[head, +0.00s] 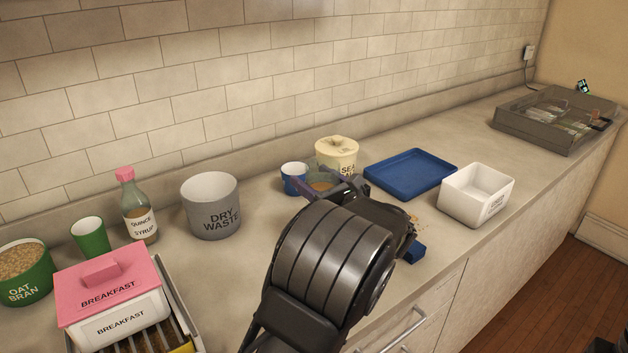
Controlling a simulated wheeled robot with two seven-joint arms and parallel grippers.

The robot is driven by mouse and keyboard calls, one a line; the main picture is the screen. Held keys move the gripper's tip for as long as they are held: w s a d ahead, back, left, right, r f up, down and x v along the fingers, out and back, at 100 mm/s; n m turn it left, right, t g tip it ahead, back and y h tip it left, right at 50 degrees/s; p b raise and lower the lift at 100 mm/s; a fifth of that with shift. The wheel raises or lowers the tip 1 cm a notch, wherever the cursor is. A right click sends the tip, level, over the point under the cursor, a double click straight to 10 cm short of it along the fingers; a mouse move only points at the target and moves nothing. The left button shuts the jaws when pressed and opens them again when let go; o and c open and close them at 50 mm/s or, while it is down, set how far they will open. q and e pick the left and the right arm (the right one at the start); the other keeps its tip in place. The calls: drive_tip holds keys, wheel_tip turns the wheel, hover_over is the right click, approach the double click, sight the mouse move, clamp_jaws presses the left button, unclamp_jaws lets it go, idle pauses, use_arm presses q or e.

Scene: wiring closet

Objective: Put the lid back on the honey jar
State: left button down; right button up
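No jar labelled honey can be read. A round container with brownish contents (321,186) shows partly behind my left gripper (337,182); I cannot tell whether it is the honey jar. The fingers reach in around its rim, partly hidden by my dark wrist, so whether they are open or shut on it is unclear. I cannot make out a honey lid. A small blue object (416,252) lies near the counter's front edge, just right of my wrist, partly hidden. My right gripper does not show.
A cream canister (337,154) and a blue cup (293,178) stand close to the gripper. A dry waste bin (211,207), syrup bottle (138,212) and pink-lidded breakfast box (107,292) are left.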

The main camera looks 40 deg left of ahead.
use_arm(q)
drive_tip(key=c, duration=0.9)
unclamp_jaws()
clamp_jaws()
drive_tip(key=shift+r, duration=0.1)
